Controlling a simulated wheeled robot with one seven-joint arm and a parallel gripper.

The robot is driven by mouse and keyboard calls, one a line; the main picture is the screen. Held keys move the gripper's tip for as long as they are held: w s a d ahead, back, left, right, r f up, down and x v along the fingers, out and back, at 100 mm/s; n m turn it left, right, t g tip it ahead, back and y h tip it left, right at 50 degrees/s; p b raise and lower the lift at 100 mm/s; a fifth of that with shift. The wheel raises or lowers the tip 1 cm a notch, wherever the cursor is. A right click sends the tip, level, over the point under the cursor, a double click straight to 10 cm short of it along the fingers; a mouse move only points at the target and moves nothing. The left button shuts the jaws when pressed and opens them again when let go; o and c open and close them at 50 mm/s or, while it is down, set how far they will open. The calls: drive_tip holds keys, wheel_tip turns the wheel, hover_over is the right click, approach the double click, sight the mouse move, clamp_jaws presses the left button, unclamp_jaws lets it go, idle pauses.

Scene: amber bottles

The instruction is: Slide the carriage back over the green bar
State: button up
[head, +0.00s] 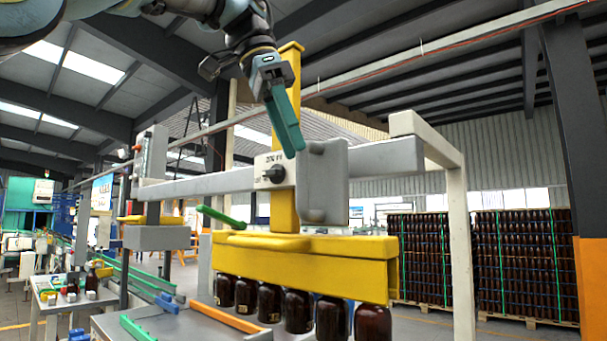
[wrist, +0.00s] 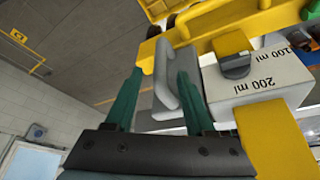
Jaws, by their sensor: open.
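The carriage is a yellow beam (head: 310,248) with a yellow post and a grey block (head: 348,165), on a grey horizontal rail (head: 215,183). Several amber bottles (head: 298,308) hang under the beam. Its grey handle (wrist: 162,62) shows in the wrist view, between the green fingers of my gripper (wrist: 160,82). The fingers are open; I cannot tell whether they touch it. In the head view my gripper (head: 288,138) points down beside the top of the block. A green bar (head: 137,328) lies at the lower left, left of the carriage.
An orange bar (head: 228,317) lies on the bench, under the left part of the beam. A second green rod (head: 220,218) sticks out left of the carriage post. A white label box with a black knob (head: 273,173) sits by the handle. Bottle pallets (head: 525,260) stand behind, right.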

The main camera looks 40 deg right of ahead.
sight(302, 199)
drive_tip(key=shift+x, duration=2.65)
clamp_jaws()
